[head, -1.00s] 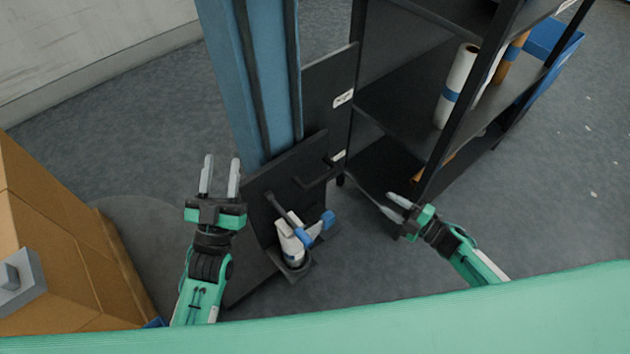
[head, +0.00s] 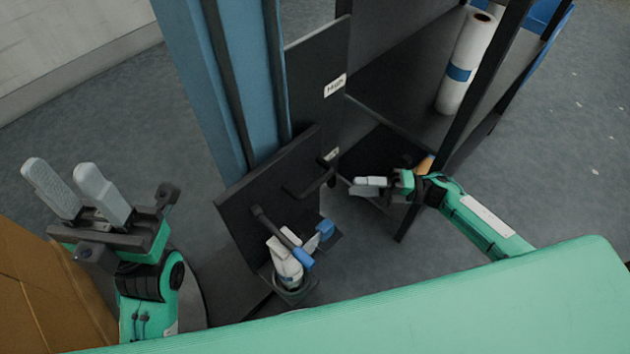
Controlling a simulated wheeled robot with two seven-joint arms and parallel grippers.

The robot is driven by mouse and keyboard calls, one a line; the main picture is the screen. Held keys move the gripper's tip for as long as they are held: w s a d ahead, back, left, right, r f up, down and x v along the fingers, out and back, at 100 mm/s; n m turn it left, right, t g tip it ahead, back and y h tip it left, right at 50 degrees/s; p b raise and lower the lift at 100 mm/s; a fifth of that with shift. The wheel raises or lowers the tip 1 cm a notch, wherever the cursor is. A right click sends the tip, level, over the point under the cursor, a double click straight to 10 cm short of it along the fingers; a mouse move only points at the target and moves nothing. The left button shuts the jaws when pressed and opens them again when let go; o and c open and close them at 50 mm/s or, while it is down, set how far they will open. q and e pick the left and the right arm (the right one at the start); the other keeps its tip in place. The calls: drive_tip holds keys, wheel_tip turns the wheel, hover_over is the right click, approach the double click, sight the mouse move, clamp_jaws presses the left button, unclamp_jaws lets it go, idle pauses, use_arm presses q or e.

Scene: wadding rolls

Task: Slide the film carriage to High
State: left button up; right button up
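The film carriage (head: 250,198) is a dark plate low on the blue column (head: 205,80). It has a black bar handle (head: 312,186) and a lower holder with a white and blue item (head: 286,265). A label reading "High" (head: 335,86) is on the dark panel (head: 314,62) well above the carriage. A second label (head: 331,154) lies near the carriage's upper right edge; its text is unreadable. My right gripper (head: 358,186) points left, just right of the handle and apparently apart from it; its finger gap is unclear. My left gripper (head: 62,172) is open and empty, left of the carriage.
A dark shelf rack (head: 400,95) stands right of the panel, holding a white roll with a blue band (head: 468,62). Its post is close to my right arm. A brown box (head: 45,290) is at the lower left. Grey floor lies open between the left gripper and column.

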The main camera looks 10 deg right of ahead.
sight(316, 182)
drive_tip(key=b+x, duration=0.1)
drive_tip(key=x, duration=1)
drive_tip(key=shift+a, duration=0.15)
clamp_jaws()
